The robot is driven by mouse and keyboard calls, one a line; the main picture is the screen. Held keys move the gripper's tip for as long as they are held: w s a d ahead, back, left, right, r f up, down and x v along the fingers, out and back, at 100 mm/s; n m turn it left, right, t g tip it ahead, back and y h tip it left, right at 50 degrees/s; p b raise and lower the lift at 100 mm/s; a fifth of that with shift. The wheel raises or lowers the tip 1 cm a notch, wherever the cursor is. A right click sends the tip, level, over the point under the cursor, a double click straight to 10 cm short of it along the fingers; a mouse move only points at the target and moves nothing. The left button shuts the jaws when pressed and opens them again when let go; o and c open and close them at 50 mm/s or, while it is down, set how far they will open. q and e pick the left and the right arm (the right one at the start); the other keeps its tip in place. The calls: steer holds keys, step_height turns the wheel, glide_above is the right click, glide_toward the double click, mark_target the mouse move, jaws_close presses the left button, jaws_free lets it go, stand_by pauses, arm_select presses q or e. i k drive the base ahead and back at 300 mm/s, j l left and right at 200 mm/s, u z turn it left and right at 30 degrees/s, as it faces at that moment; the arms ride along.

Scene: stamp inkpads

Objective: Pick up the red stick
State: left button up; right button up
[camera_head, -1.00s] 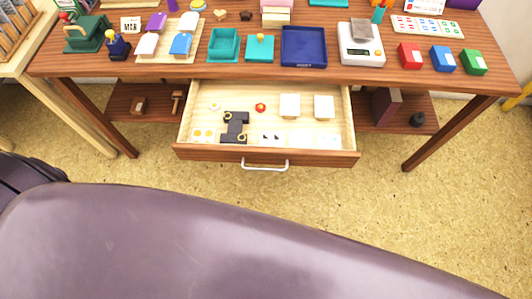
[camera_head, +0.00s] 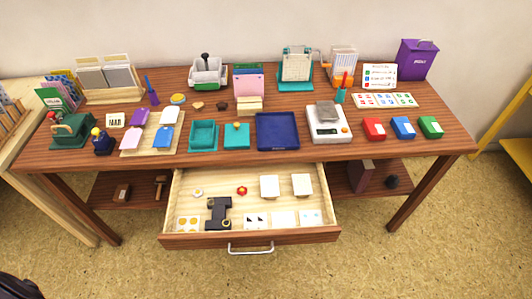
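A thin red stick (camera_head: 345,79) stands upright in a small teal cup (camera_head: 340,97) at the back right of the wooden table (camera_head: 385,168), behind a white scale (camera_head: 326,124). Its lower end is hidden in the cup. Neither of my grippers is in view, so nothing shows near the stick.
An open drawer (camera_head: 290,236) with small items juts from the table front. Red (camera_head: 374,128), blue (camera_head: 403,127) and green (camera_head: 431,127) inkpads sit at right. An orange-handled device (camera_head: 343,65) stands behind the cup. A patterned card (camera_head: 384,100) lies to its right.

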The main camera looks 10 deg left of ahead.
mark_target(345, 74)
steer(key=i+l+u, duration=0.15)
steer(key=l, duration=0.25)
steer(key=i+l+u, duration=0.15)
steer(key=l, duration=0.25)
steer(key=i+l+u, duration=0.15)
steer(key=l, duration=0.25)
steer(key=k, duration=0.05)
